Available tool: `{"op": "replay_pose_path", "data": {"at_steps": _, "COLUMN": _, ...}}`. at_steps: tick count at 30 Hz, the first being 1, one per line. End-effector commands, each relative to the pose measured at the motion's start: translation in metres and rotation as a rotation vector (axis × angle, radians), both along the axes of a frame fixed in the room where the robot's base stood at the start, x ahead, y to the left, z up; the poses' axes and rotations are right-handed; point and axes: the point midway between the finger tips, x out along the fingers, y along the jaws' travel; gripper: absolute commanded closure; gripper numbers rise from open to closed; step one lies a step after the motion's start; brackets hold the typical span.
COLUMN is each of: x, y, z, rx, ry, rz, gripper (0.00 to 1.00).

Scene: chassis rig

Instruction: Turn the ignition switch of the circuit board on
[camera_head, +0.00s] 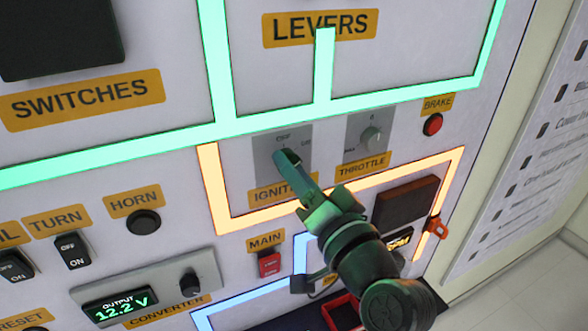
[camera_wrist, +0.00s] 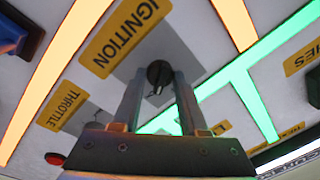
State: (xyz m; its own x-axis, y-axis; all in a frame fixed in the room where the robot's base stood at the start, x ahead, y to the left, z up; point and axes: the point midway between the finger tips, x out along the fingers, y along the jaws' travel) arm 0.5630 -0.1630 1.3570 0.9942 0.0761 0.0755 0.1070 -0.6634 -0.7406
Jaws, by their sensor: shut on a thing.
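The ignition switch is a dark round knob (camera_wrist: 159,73) on a grey plate (camera_head: 264,160), above the orange IGNITION label (camera_head: 268,192). In the head view my gripper (camera_head: 288,160) reaches up from the lower right, and its fingertips are at the plate and hide the knob. In the wrist view my gripper (camera_wrist: 160,88) has one finger on each side of the knob. The gripper is shut on the knob. Its exact turn angle is hard to read.
The throttle knob (camera_head: 371,139) is close on the right, with the red brake button (camera_head: 432,125) beyond it. The horn button (camera_head: 143,222) and red main switch (camera_head: 269,264) lie lower left. A brown block (camera_head: 405,201) and an orange part (camera_head: 438,228) are near my wrist.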

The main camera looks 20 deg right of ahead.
Motion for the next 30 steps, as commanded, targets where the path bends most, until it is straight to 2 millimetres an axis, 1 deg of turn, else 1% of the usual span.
{"op": "replay_pose_path", "data": {"at_steps": 1, "x": 0.0, "y": 0.0, "z": 0.001, "rx": 0.002, "ry": -0.004, "rz": 0.0, "gripper": 0.54}}
{"op": "replay_pose_path", "data": {"at_steps": 5, "x": 0.0, "y": 0.0, "z": 0.001, "rx": 0.001, "ry": -0.003, "rz": 0.0, "gripper": 0.3}}
{"op": "replay_pose_path", "data": {"at_steps": 6, "x": 0.0, "y": 0.0, "z": 0.001, "rx": 0.001, "ry": -0.003, "rz": 0.0, "gripper": 0.27}}
{"op": "replay_pose_path", "data": {"at_steps": 14, "x": -0.001, "y": 0.0, "z": 0.0, "rx": 0.0, "ry": -0.001, "rz": 0.0, "gripper": 0.27}}
{"op": "replay_pose_path", "data": {"at_steps": 17, "x": -0.006, "y": -0.001, "z": -0.001, "rx": -0.001, "ry": -0.001, "rz": -0.002, "gripper": 0.27}}
{"op": "replay_pose_path", "data": {"at_steps": 20, "x": -0.018, "y": -0.002, "z": -0.004, "rx": -0.002, "ry": -0.001, "rz": -0.002, "gripper": 0.27}}
{"op": "replay_pose_path", "data": {"at_steps": 30, "x": -0.092, "y": -0.008, "z": -0.011, "rx": -0.001, "ry": -0.003, "rz": -0.005, "gripper": 0.27}}
